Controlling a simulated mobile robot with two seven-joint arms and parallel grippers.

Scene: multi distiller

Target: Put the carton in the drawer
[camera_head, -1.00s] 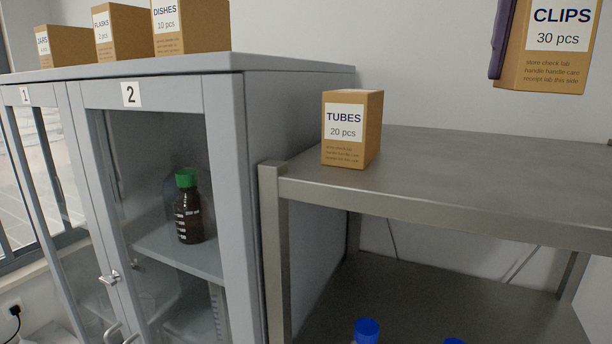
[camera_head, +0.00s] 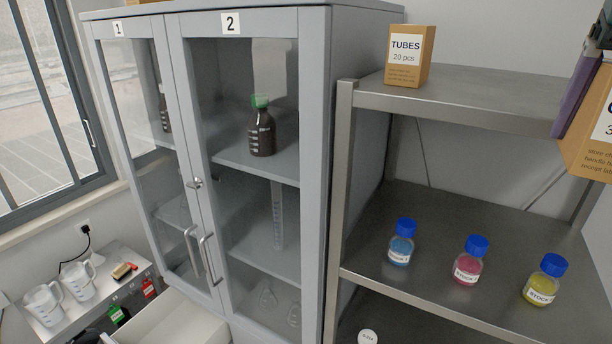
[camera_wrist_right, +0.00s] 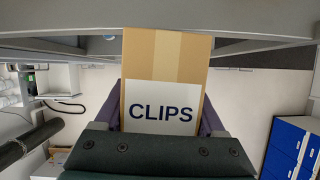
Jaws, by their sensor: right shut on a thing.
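The CLIPS carton (camera_head: 592,150) is a brown cardboard box with a white label, cut off at the right edge of the head view. It also shows in the right wrist view (camera_wrist_right: 165,62), between the purple fingers. My right gripper (camera_head: 574,105) is shut on it and holds it in the air in front of the metal shelf. A pale, open drawer-like box (camera_head: 186,322) shows at the bottom left, below the cabinet doors; its lower part is cut off by the frame. My left gripper is not in view.
A grey glass-door cabinet (camera_head: 328,150) with brown bottles stands left of the metal shelf (camera_head: 480,100). A TUBES carton (camera_head: 409,60) sits on the top shelf. Several blue-capped bottles (camera_head: 467,262) stand below it. White jugs (camera_head: 76,281) stand on a low surface at left.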

